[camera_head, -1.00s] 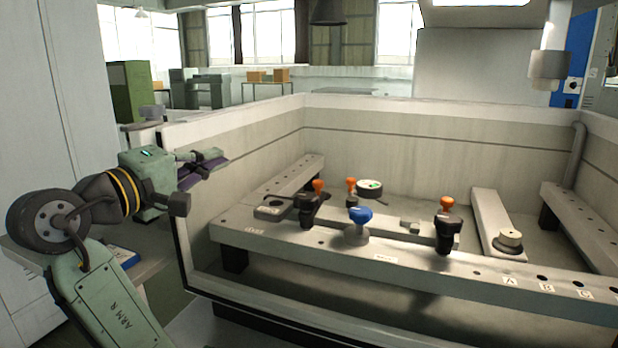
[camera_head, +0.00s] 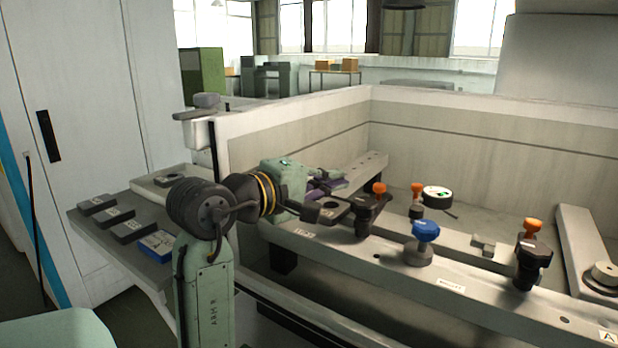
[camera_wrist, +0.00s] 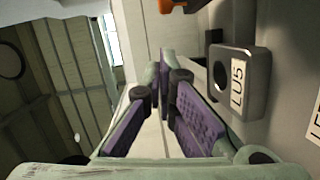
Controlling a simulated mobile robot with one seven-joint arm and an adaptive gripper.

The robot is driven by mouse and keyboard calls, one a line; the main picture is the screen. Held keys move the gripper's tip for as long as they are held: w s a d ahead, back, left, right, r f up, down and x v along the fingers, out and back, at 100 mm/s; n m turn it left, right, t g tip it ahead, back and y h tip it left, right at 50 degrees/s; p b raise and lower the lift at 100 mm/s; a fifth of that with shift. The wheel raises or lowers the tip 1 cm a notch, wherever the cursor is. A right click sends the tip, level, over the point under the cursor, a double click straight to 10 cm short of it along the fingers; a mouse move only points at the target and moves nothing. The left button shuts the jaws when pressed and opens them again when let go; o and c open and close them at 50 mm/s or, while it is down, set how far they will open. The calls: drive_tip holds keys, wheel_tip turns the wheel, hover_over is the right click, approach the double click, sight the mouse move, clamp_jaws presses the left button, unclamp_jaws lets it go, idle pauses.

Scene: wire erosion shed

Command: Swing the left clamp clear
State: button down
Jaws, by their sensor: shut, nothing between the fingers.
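The left clamp (camera_head: 370,216) is a dark body with an orange knob, standing on the front rail of the tank. A dark block with a round hole (camera_head: 328,209) sits on the rail just left of it; its label reads LU5 in the wrist view (camera_wrist: 238,88). My gripper (camera_head: 338,182) is shut and empty, above the rail behind the block, left of the clamp and apart from its knob. In the wrist view its purple finger pads (camera_wrist: 165,112) lie left of the block. An orange part (camera_wrist: 176,5) is cut off at the top edge there.
The tank wall (camera_head: 300,125) rises behind. A side table (camera_head: 105,250) at left holds several dark blocks and a blue box (camera_head: 156,244).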

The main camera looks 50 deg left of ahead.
drive_tip(key=shift+w+d+f, duration=0.2)
drive_tip(key=shift+w+d, duration=0.5)
drive_tip(key=shift+w+d+f, duration=0.15)
drive_tip(key=shift+w+d, duration=0.55)
